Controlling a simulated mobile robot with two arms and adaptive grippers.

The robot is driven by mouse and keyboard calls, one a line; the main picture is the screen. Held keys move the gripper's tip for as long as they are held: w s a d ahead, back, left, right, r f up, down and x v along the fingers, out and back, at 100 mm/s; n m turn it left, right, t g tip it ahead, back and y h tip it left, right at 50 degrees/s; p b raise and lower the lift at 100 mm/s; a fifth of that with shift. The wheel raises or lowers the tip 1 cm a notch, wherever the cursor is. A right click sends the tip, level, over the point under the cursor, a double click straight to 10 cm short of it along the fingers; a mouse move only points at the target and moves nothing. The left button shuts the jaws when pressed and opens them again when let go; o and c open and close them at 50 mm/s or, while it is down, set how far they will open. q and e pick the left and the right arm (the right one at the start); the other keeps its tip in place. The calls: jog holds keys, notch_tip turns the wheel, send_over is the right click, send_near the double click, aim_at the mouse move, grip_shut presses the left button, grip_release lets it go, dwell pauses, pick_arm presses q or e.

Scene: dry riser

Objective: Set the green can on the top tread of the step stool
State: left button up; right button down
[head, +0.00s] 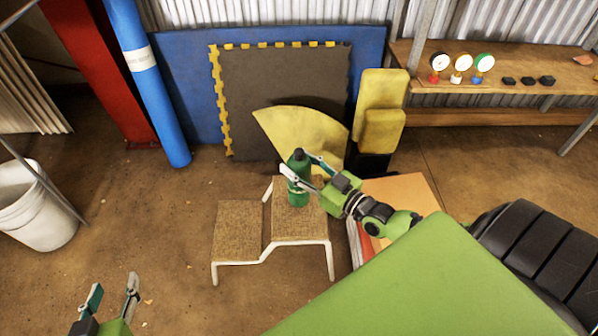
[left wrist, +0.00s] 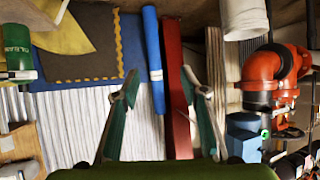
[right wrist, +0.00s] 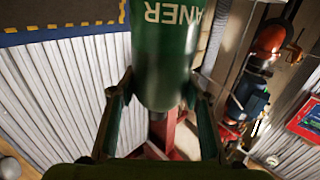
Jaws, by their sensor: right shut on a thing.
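The green can (head: 298,188) is upright over the back part of the step stool's top tread (head: 310,228). I cannot tell whether its base touches the tread. My right gripper (head: 312,172) comes from the right and is shut on the can. In the right wrist view the can (right wrist: 167,50) sits between the fingers (right wrist: 155,98), its lettering upside down. The can also shows at the left edge of the left wrist view (left wrist: 17,42). The stool's lower tread (head: 238,230) is bare. My left gripper (head: 112,295) is open and empty, low at the left.
Yellow and dark boards and a blue mat (head: 190,85) lean on the wall behind the stool. A blue roll (head: 150,85) and a white bucket (head: 32,205) stand left. A box (head: 400,195) is right of the stool. A wooden bench (head: 480,115) holds gauges. Floor left of the stool is clear.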

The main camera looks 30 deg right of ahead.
pick_arm(q)
notch_tip(320, 180, up, 5)
jog(key=w+d+t+h, duration=0.1)
jog(key=w+t, duration=0.1)
jog(key=t, duration=0.1)
jog(key=shift+w+d+r+b, duration=0.2)
jog(key=shift+w+d+b, duration=0.05)
jog(key=shift+w+b, duration=0.15)
pick_arm(e)
notch_tip(320, 180, down, 2)
jog(key=shift+f, duration=0.1)
pick_arm(q)
jog(key=shift+r, duration=0.1)
pick_arm(e)
jog(key=c, duration=1.1)
grip_release()
jog(key=shift+f, duration=0.1)
pick_arm(q)
jog(key=shift+w+r, duration=0.1)
jog(key=shift+r, duration=0.05)
